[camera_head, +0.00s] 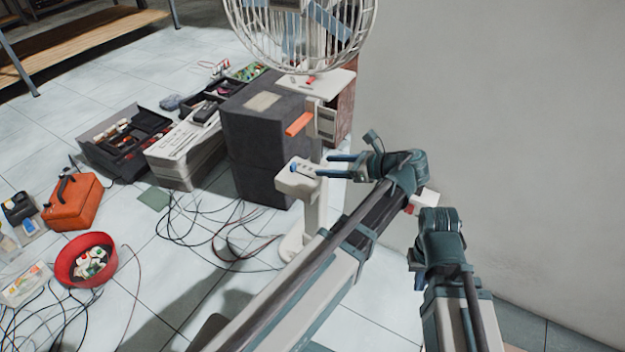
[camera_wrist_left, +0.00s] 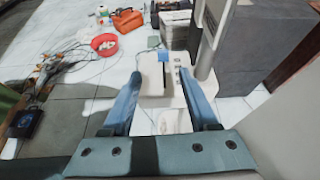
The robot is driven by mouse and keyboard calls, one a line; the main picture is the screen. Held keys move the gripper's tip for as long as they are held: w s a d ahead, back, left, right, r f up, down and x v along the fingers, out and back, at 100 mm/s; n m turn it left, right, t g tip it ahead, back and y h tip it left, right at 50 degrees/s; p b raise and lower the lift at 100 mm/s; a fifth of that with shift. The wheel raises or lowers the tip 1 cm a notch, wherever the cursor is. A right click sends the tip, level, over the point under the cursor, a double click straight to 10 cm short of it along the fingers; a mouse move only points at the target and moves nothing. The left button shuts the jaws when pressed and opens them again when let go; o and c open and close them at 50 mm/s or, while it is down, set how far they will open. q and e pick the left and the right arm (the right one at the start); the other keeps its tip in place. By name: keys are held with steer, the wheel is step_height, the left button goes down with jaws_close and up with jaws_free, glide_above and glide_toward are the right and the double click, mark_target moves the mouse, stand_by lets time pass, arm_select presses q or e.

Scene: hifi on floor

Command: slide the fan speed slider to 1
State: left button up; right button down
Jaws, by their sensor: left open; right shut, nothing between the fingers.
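The white fan (camera_head: 313,190) stands on the floor, with its wire cage (camera_head: 300,30) at the top. A pale control box (camera_head: 297,181) sticks out from its column. A small blue slider knob (camera_head: 294,167) is on the box's top; it also shows in the left wrist view (camera_wrist_left: 153,42), at the box's far end, by a dark slot. No speed marks are readable. My left gripper (camera_head: 323,166) is open and empty at the box's right side. In the left wrist view its blue fingers (camera_wrist_left: 158,76) flank the box; contact cannot be told. My right gripper (camera_head: 418,282) is shut and empty, low and right.
A dark grey cabinet (camera_head: 262,130) stands behind the fan column. Loose cables (camera_head: 215,235) lie on the tiles. A red bowl (camera_head: 70,272), an orange case (camera_head: 75,205) and open toolboxes (camera_head: 115,165) are to the left. A bare wall (camera_head: 500,110) bounds the right.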

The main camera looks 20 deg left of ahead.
mark_target(294, 164)
arm_select(q)
steer(key=shift+w+d+f, duration=0.15)
steer(key=shift+w+d, duration=0.1)
steer(key=b+x, duration=0.5)
steer(key=x, duration=0.7)
steer(key=shift+x, duration=0.9)
steer(key=shift+c, duration=0.3)
jaws_close()
